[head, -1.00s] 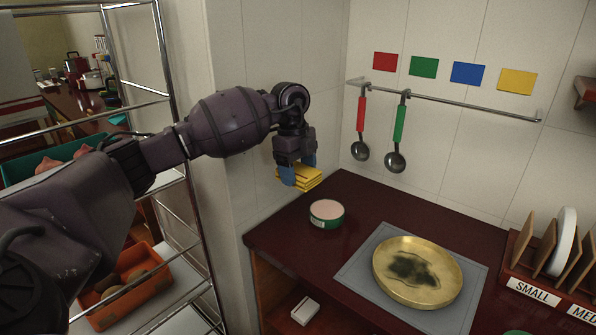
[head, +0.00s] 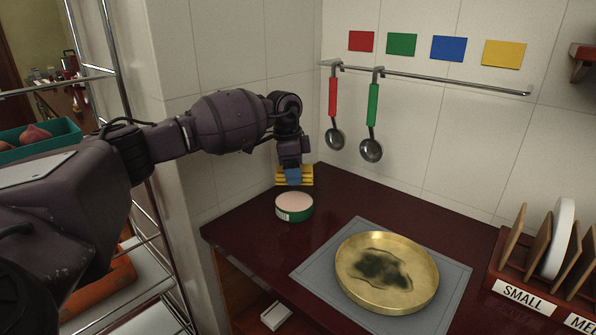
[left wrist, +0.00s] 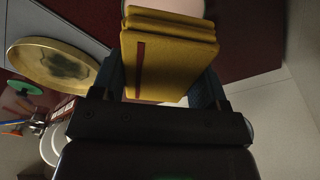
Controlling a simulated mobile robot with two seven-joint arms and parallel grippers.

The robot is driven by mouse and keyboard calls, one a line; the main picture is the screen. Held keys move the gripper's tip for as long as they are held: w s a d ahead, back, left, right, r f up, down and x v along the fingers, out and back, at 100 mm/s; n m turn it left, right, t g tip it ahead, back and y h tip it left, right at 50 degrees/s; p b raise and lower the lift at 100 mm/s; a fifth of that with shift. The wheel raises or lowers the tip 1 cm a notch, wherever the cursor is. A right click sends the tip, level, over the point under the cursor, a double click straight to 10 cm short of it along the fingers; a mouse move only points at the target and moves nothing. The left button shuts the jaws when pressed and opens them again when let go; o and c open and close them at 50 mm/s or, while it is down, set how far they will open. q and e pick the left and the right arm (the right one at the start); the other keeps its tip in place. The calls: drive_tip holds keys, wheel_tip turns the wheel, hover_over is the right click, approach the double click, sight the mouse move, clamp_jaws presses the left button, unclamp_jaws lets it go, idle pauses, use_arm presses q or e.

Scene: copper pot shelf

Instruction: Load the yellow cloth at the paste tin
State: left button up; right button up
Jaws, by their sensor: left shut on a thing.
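The yellow cloth (head: 296,176) is a folded stack held in my left gripper (head: 293,175). My left gripper is shut on it, just above and behind the paste tin in the head view. The cloth fills the space between the fingers in the left wrist view (left wrist: 165,60). The paste tin (head: 294,212) is a low, round green tin with pale pink paste, standing on the dark red counter. Part of the pink paste (left wrist: 180,5) shows beyond the cloth in the left wrist view. I cannot tell whether cloth and paste touch. My right gripper is not in view.
A brass pan (head: 410,296) with a dark stain lies on a grey mat (head: 312,271). A rack with labels (head: 525,297) stands at right. Red-handled (head: 333,110) and green-handled (head: 373,120) ladles hang from the wall rail. A wire shelf (head: 150,250) stands at left.

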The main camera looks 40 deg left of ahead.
sight(296, 201)
use_arm(q)
drive_tip(key=shift+r+n, duration=0.2)
drive_tip(key=shift+n, duration=0.1)
drive_tip(key=shift+a+f+n, duration=0.15)
drive_tip(key=shift+f+n, duration=0.05)
drive_tip(key=shift+n, duration=0.1)
drive_tip(key=shift+f+b, duration=0.4)
drive_tip(key=shift+f, duration=0.3)
wheel_tip(296, 201, down, 2)
drive_tip(key=shift+f+b, duration=0.25)
drive_tip(key=shift+b, duration=0.35)
drive_tip(key=shift+f+b, duration=0.5)
drive_tip(key=shift+f, duration=0.55)
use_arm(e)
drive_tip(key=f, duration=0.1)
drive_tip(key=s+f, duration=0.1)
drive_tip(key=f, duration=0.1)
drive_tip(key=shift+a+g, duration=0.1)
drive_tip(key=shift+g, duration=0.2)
use_arm(q)
drive_tip(key=shift+r, duration=0.1)
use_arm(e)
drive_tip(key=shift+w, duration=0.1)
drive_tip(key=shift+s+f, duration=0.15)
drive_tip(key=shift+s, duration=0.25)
use_arm(q)
drive_tip(key=shift+f, duration=0.55)
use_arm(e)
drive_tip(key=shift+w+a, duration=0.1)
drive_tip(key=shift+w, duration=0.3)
